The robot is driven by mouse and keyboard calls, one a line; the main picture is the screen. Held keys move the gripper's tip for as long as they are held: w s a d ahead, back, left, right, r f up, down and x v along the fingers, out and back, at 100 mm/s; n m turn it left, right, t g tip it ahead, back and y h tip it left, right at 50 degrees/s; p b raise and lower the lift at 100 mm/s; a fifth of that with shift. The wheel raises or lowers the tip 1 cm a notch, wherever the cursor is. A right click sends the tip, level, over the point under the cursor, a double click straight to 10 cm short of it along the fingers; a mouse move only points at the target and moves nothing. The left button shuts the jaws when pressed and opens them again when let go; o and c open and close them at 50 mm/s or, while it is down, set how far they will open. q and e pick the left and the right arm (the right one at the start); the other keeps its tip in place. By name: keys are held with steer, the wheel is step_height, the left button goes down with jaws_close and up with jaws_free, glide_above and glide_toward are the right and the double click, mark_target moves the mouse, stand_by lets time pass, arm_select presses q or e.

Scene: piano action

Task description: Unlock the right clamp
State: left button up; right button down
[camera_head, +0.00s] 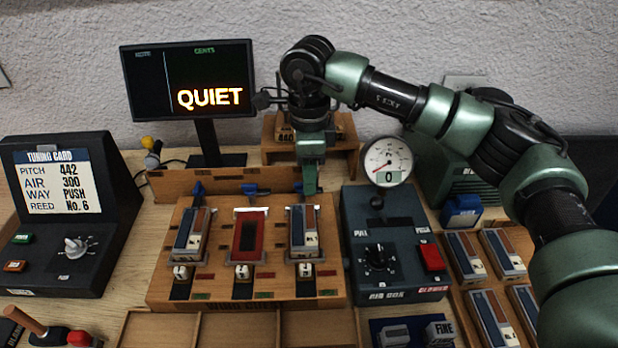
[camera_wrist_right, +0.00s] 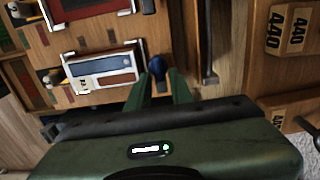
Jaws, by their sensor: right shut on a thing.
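The wooden reed bench (camera_head: 330,255) holds three bays in a row, each with a blue-handled clamp at its back. The right clamp's blue handle (camera_wrist_right: 156,68) shows between my gripper's fingertips in the wrist view; in the head view it is mostly hidden by the gripper. My right gripper (camera_head: 310,188) points down behind the right bay and is shut on this handle. It also shows in the wrist view (camera_wrist_right: 160,85). A blue, white and brown reed block (camera_head: 303,232) lies in the right bay. My left gripper is out of view.
The monitor (camera_head: 188,82) reading QUIET stands behind, left of my arm.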

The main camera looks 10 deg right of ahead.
steer(key=shift+r, duration=0.1)
steer(key=c, duration=1.3)
jaws_free()
step_height(320, 180, up, 8)
steer(key=shift+f+b, duration=0.15)
steer(key=shift+b, duration=0.15)
